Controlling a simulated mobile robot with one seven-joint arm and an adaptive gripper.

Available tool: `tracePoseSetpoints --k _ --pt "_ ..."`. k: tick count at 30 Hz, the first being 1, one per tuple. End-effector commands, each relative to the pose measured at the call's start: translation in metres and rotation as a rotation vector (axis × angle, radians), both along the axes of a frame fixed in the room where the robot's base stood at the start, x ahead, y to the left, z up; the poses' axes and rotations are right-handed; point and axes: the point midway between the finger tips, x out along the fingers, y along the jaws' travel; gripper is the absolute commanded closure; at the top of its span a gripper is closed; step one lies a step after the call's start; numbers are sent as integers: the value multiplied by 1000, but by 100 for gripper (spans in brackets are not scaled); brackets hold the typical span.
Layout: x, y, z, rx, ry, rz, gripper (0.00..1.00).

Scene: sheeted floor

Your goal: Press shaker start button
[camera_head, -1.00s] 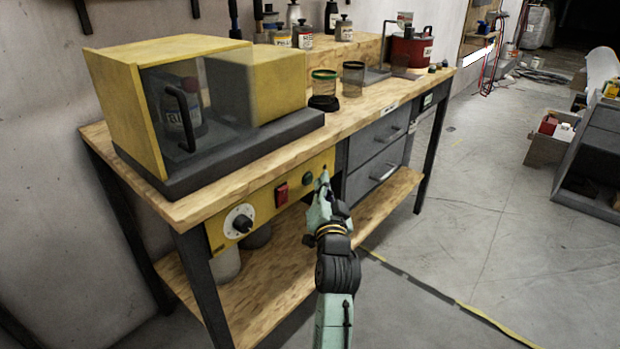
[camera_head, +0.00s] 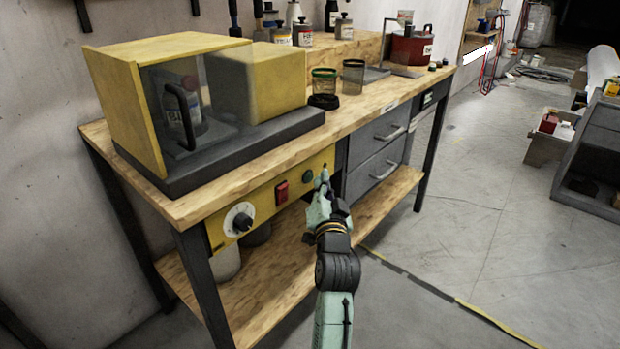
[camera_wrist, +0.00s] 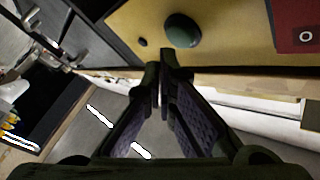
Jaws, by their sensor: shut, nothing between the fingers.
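The shaker (camera_head: 210,100) is a yellow box with a clear front and a dark handle, standing on the bench. Its yellow control panel (camera_head: 262,203) under the bench top carries a white dial (camera_head: 239,218), a red switch (camera_head: 281,192) and a round green button (camera_head: 307,177). In the wrist view the green button (camera_wrist: 182,31) is just beyond the fingertips, with the red switch (camera_wrist: 296,24) to its right. My gripper (camera_head: 323,176) is shut and empty in front of the panel, just right of the button. In the wrist view its fingertips (camera_wrist: 160,72) look apart from the button.
The wooden bench top (camera_head: 250,178) overhangs the panel. Grey drawers (camera_head: 378,152) with handles are to the right of the panel. A lower wooden shelf (camera_head: 270,285) runs beneath. A jar with a green rim (camera_head: 324,84) stands on top. The floor in front is open.

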Motion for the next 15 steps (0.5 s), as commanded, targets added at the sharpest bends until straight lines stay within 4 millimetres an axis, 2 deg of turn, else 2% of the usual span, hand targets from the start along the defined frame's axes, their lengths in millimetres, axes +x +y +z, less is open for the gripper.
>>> tracePoseSetpoints --k 15 --pt "3 4 1 1 0 2 100"
